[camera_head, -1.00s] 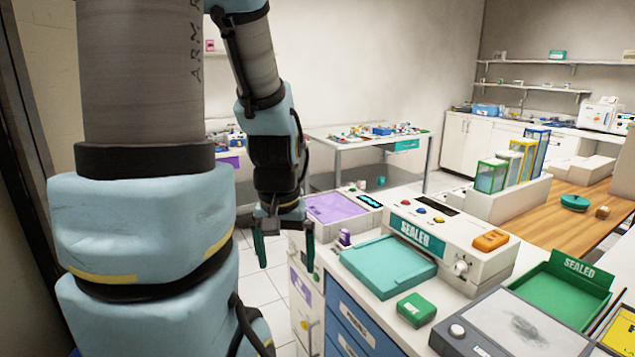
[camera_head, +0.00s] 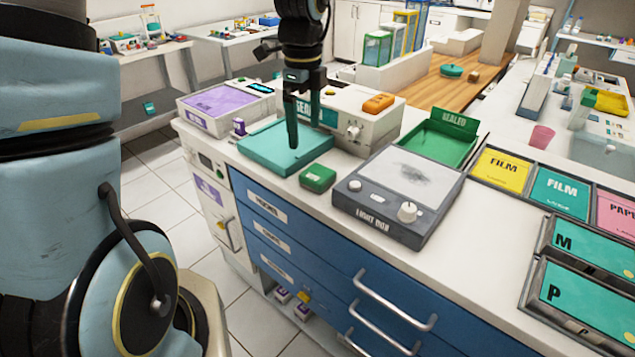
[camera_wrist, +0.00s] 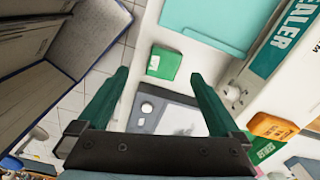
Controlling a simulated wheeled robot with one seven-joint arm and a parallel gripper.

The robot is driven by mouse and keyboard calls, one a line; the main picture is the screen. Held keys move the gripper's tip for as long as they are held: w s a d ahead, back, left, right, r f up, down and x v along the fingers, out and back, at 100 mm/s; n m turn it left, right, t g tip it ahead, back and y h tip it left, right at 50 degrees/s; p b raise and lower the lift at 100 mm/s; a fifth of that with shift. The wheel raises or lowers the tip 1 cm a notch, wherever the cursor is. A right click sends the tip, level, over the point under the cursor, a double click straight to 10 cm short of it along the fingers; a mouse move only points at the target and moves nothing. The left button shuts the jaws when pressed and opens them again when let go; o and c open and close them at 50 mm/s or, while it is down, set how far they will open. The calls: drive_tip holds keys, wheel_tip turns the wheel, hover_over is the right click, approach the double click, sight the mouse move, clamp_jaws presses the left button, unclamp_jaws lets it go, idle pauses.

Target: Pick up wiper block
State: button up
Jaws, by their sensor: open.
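No readable label names the wiper block. A small green block (camera_head: 318,178) lies on the white counter between the teal tray and the light box. In the wrist view the green block (camera_wrist: 164,63) shows in the gap between the fingers, beyond their tips. An orange block (camera_head: 378,103) sits on top of the sealer; it also shows in the wrist view (camera_wrist: 272,127). My gripper (camera_head: 298,132) is open and empty. In the head view it overlaps the teal tray; its exact height is hard to tell.
The teal tray (camera_head: 262,152) lies before the white sealer (camera_head: 340,118). The grey light box (camera_head: 400,190) stands right of the green block. A small purple item (camera_head: 239,127) stands left of the tray. Blue drawers (camera_head: 335,270) with handles form the counter's front.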

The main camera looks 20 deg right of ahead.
drive_tip(key=d+m, duration=0.2)
hover_over(316, 172)
wheel_tip(316, 172, down, 5)
drive_tip(key=shift+d+r+p, duration=0.1)
drive_tip(key=shift+d+p, duration=0.05)
drive_tip(key=shift+p, duration=0.15)
drive_tip(key=shift+f+p, duration=0.8)
drive_tip(key=shift+f, duration=2.25)
drive_tip(key=c, duration=1.3)
drive_tip(key=shift+o, duration=0.2)
drive_tip(key=shift+r, duration=0.1)
wheel_tip(316, 172, up, 10)
drive_tip(key=b, duration=0.1)
drive_tip(key=shift+b, duration=0.35)
